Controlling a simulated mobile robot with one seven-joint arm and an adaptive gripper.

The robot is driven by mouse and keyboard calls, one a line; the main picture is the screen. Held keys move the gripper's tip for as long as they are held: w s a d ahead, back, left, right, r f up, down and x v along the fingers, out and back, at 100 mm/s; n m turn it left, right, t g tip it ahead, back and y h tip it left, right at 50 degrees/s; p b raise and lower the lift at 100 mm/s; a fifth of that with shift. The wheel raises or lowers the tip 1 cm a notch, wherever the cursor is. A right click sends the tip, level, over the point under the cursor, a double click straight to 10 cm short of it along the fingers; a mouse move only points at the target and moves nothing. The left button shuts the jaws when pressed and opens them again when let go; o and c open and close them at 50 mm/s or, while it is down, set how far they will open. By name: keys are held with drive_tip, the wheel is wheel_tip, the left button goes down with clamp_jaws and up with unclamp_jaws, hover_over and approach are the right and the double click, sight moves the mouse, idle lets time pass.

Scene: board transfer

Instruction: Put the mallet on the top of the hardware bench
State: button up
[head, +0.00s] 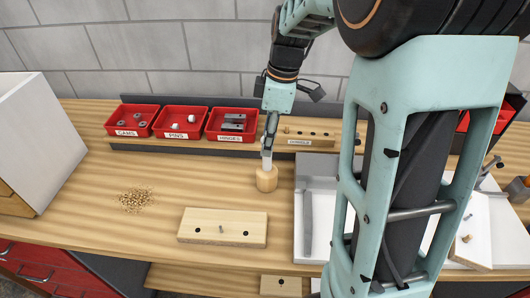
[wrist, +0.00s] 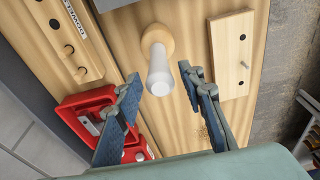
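The mallet (head: 266,179) stands upright on the wooden hardware bench top (head: 105,170), its round wooden head down and its pale handle up. In the wrist view the mallet's white handle (wrist: 159,70) points toward the camera. My gripper (head: 268,148) is over the mallet, pointing down at the handle. In the wrist view my gripper (wrist: 160,80) is open, with one finger on each side of the handle's end.
Red bins of cams (head: 131,120), pins (head: 181,122) and hinges (head: 231,125) stand behind, beside a dowel board (head: 318,134). A drilled wooden board (head: 222,227) lies in front. Wood shavings (head: 135,200) lie left. A white panel (head: 316,240) lies right, partly behind my arm.

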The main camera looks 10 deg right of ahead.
drive_tip(key=shift+s+d+r, duration=0.1)
drive_tip(key=shift+d+r, duration=0.05)
drive_tip(key=shift+r, duration=1.05)
drive_tip(key=shift+d+r, duration=0.15)
drive_tip(key=shift+r, duration=1)
